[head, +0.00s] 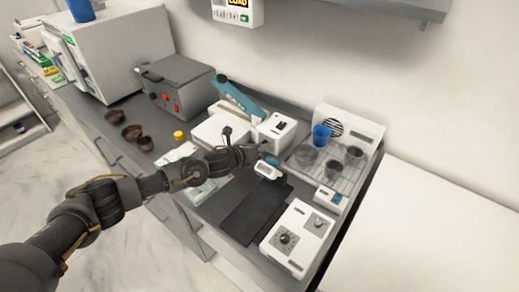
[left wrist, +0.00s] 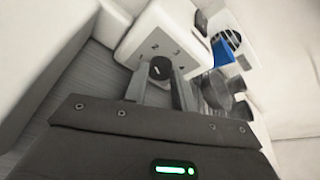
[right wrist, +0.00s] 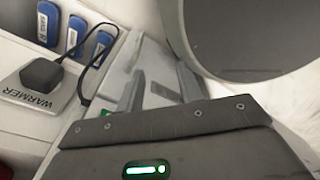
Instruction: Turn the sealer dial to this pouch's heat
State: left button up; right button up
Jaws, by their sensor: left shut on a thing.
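The sealer (head: 277,130) is a white unit with a teal arm (head: 240,98), standing at the back of the counter. My left gripper (left wrist: 161,84) is shut on the dial, one finger on either side. Where the dial points is too small to read. In the head view my left gripper (head: 262,163) is in front of the sealer and the dial is hidden. My right gripper (right wrist: 162,82) is open and empty. I cannot clearly make out the pouch.
A white box with knobs (head: 297,238) is at the front right, beside a dark mat (head: 252,212). A grey box (head: 175,85) and brown bowls stand left.

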pick_arm(q)
jog(key=shift+s+d+f+m+t+y+b, duration=0.15)
jog(key=shift+m+y+b, duration=0.2)
jog(key=shift+m+b, duration=0.25)
jog(key=shift+w+a+m+t+y+b, duration=0.15)
jog(key=shift+m+y+b, duration=0.2)
jog(key=shift+m+b, duration=0.25)
jog(key=shift+s+d+b, duration=0.1)
jog(key=shift+b, duration=0.25)
jog(key=o, duration=1)
jog(key=b+v, duration=0.2)
jog(key=v, duration=0.7)
jog(key=shift+s, duration=0.35)
jog(key=shift+s+a+r, duration=0.45)
